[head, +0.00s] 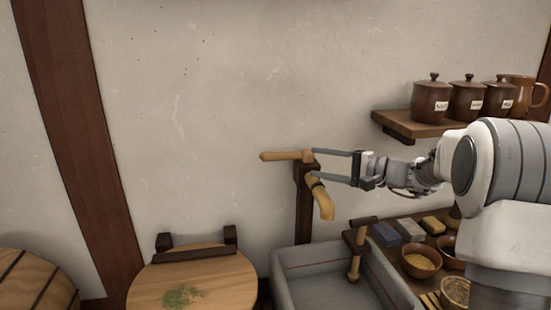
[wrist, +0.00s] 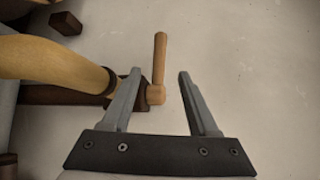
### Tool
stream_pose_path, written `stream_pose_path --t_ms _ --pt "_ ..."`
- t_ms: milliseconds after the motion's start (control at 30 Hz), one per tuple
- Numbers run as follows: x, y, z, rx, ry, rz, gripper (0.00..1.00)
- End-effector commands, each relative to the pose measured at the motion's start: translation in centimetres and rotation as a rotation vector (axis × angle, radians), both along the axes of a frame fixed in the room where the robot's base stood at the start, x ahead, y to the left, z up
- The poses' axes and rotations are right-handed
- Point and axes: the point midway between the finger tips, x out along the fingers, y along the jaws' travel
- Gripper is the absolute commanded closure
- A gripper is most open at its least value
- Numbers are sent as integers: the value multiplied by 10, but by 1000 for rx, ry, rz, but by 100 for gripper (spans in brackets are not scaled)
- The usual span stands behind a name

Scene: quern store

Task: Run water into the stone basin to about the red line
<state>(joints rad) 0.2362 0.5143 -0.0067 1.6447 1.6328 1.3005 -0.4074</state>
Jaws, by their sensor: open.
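The stone basin (head: 283,292) is grey and stands at the bottom centre of the head view, with a thin red line along its inner back wall. I see no water in the part that shows. Above it, a dark wooden post (head: 304,215) carries a curved tan spout (head: 324,203) and a light wooden lever (head: 283,155) pointing left. No stream shows at the spout. My gripper (head: 314,163) is open at the post's top. In the wrist view the lever (wrist: 160,62) lies between my open fingertips (wrist: 160,74), with gaps on both sides; the spout (wrist: 55,62) is at left.
A wooden peg (head: 354,267) in a dark bracket stands at the basin's right side. Bowls (head: 420,262) and blocks sit on a surface to the right. A shelf (head: 405,125) holds lidded jars (head: 431,100) and a mug. A round wooden lid (head: 215,285) lies left of the basin.

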Motion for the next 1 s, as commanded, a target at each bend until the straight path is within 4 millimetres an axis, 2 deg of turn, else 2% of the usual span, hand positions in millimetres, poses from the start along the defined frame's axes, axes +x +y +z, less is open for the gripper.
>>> stream_pose_path --t_ms 100,500,700,1000 --pt "13 26 -4 1 1 5 40" --pt "52 97 -12 -1 0 3 40" --pt "63 115 -14 -1 0 0 40" --pt "65 120 -14 -1 0 -1 40"
